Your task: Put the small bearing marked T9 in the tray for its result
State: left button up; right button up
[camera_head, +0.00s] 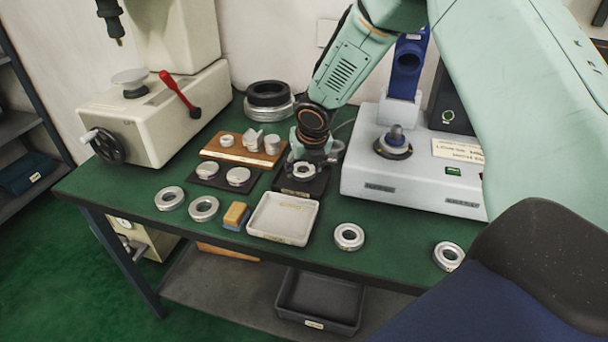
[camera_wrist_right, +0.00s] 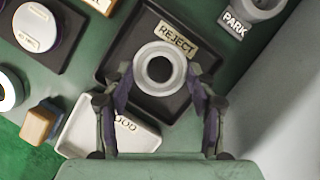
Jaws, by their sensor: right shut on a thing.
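My right gripper (camera_head: 314,150) is shut on a small bearing (camera_head: 303,170), a pale metal ring with a dark bore. In the right wrist view the bearing (camera_wrist_right: 160,68) sits between the fingertips (camera_wrist_right: 160,85), over the dark tray labelled REJECT (camera_wrist_right: 112,72). In the head view the dark tray (camera_head: 288,187) lies below the gripper. Whether the bearing touches the tray floor I cannot tell. No T9 mark is readable. A white tray (camera_head: 283,238) stands in front, its label partly hidden in the right wrist view (camera_wrist_right: 85,138). My left gripper is not in view.
Loose rings (camera_head: 204,208) lie at the front left, and others (camera_head: 349,237) at the front right. A yellow and blue block (camera_head: 236,215) stands left of the white tray. A grey tester (camera_head: 412,178) stands on the right, a wooden board (camera_head: 235,153) behind left.

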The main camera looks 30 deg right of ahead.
jog(key=shift+a+f, duration=0.1)
jog(key=shift+f, duration=0.6)
jog(key=shift+w, duration=0.15)
jog(key=shift+f, duration=0.15)
jog(key=o, duration=1.4)
jog(key=shift+c, duration=0.2)
jog(key=shift+r, duration=0.4)
jog(key=p+v, duration=0.2)
jog(key=v, duration=0.9)
jog(key=shift+s+r+p, duration=0.2)
jog(key=shift+s+p, duration=0.1)
